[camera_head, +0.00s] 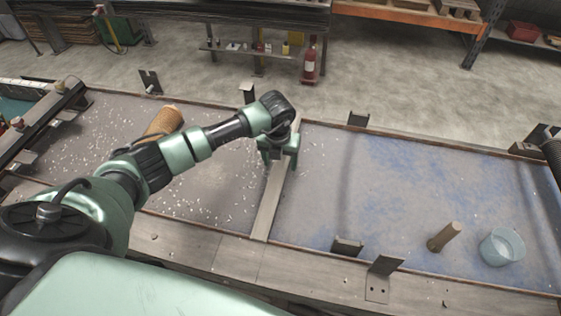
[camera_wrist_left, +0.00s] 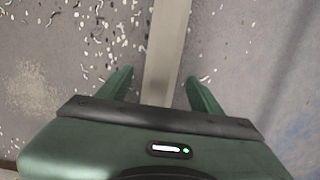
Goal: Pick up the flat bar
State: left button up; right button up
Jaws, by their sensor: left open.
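The flat bar (camera_head: 267,205) is a long, thin, grey-beige strip that lies across the table between its speckled left part and its bluish right part. My left gripper (camera_head: 279,163) is over the far half of the bar and hides part of it. In the left wrist view the bar (camera_wrist_left: 166,45) runs up the picture between the two open green fingers (camera_wrist_left: 158,84). The fingers are apart from each other with nothing gripped. I cannot tell how high they are above the bar. My right gripper is not in view.
A brown cylinder (camera_head: 163,121) lies behind my left arm. A brown peg (camera_head: 444,237) and a clear bluish cup (camera_head: 501,247) stand at the right. Metal brackets (camera_head: 347,247) line the table's edges. The middle of the bluish surface (camera_head: 380,190) is free.

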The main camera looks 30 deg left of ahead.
pick_arm(q)
grip_shut()
jog(key=shift+w, duration=0.1)
jog(key=shift+r, duration=0.1)
